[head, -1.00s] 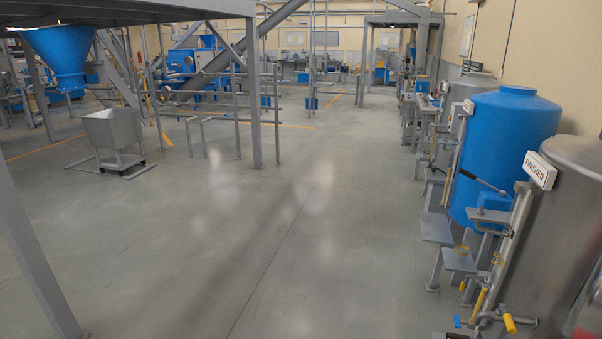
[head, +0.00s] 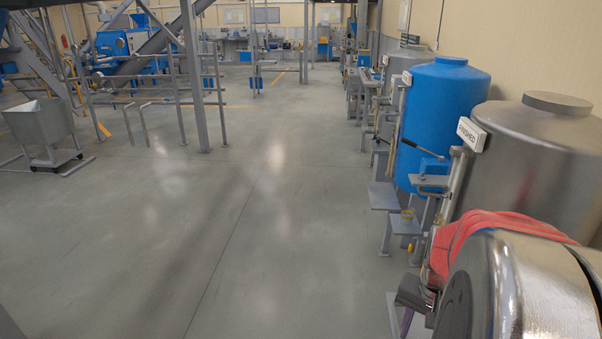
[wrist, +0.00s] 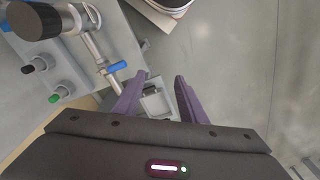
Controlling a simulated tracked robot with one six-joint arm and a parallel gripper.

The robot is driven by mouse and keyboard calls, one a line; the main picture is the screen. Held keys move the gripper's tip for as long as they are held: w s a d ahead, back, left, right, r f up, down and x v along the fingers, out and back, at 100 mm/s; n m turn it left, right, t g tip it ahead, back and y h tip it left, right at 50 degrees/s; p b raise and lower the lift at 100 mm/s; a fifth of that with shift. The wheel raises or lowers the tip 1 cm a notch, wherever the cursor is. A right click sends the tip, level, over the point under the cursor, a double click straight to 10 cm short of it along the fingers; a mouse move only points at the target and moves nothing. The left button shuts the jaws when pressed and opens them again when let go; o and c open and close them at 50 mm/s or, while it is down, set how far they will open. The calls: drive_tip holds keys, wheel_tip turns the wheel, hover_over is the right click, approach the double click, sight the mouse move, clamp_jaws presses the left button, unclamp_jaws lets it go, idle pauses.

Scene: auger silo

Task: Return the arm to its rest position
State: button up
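In the wrist view my gripper (wrist: 160,82) shows as two purple fingers with a clear gap between them. It is open and I see nothing held in it. Behind the gap is a grey metal bracket or box (wrist: 155,102), which looks farther off than the fingertips. Left of the fingers is a pipe with a blue handle (wrist: 117,66), on a grey panel with black and green knobs. In the head view a purple piece that looks like a gripper finger (head: 407,320) shows at the bottom right, mostly hidden.
A blue tank (head: 443,120) and a steel tank (head: 530,165) with a FINISHED sign (head: 471,134) stand along the right wall. Small grey steps (head: 383,195) jut out before them. A wheeled bin (head: 40,127) stands at left. The middle floor (head: 220,210) is clear.

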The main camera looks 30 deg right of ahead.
drive_tip(key=w+a+r+n+t, duration=0.1)
drive_tip(key=a+r+n, duration=0.3)
drive_tip(key=a, duration=0.5)
drive_tip(key=w+a+r+n+t, duration=0.2)
drive_tip(key=w+a+r+n, duration=0.1)
drive_tip(key=a, duration=0.6)
drive_tip(key=w+a+r+n+t, duration=0.1)
drive_tip(key=a+r+n+t, duration=0.1)
drive_tip(key=a+r+n, duration=0.3)
drive_tip(key=a+r, duration=0.1)
drive_tip(key=a, duration=0.3)
drive_tip(key=shift+w+r, duration=0.15)
drive_tip(key=shift+w, duration=0.25)
drive_tip(key=shift+c, duration=0.9)
drive_tip(key=shift+d, duration=0.15)
